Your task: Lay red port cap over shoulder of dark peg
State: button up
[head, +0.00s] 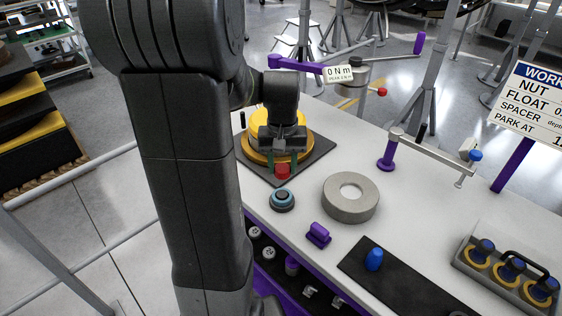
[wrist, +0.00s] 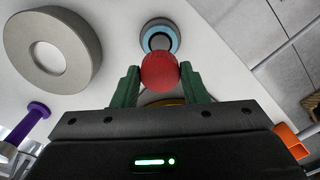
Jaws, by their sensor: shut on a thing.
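The red port cap (head: 282,171) is held between the green fingers of my gripper (head: 281,165), which is shut on it. In the wrist view the cap (wrist: 160,73) sits between the two fingertips (wrist: 160,70). A small round piece (head: 282,200) with a light blue ring and a dark middle stands on the bench, just in front of the cap. It also shows in the wrist view (wrist: 160,35), partly hidden behind the cap. I cannot tell surely whether this is the dark peg.
A grey ring (head: 360,212) lies on the bench to the right. A yellow round part (head: 247,150) on a dark plate is behind my gripper. A purple block (head: 318,235), a blue peg (head: 374,259) on a black mat and a purple post (head: 386,156) stand nearby.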

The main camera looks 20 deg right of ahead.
aim_at(282, 194)
jog(key=shift+f+b, duration=2.3)
jog(key=shift+f, duration=1.3)
jog(key=shift+f, duration=0.4)
jog(key=o, duration=1)
jog(key=shift+o, duration=0.2)
jog(key=shift+r, duration=0.1)
notch_tip(282, 194, up, 14)
jog(key=shift+f, duration=0.2)
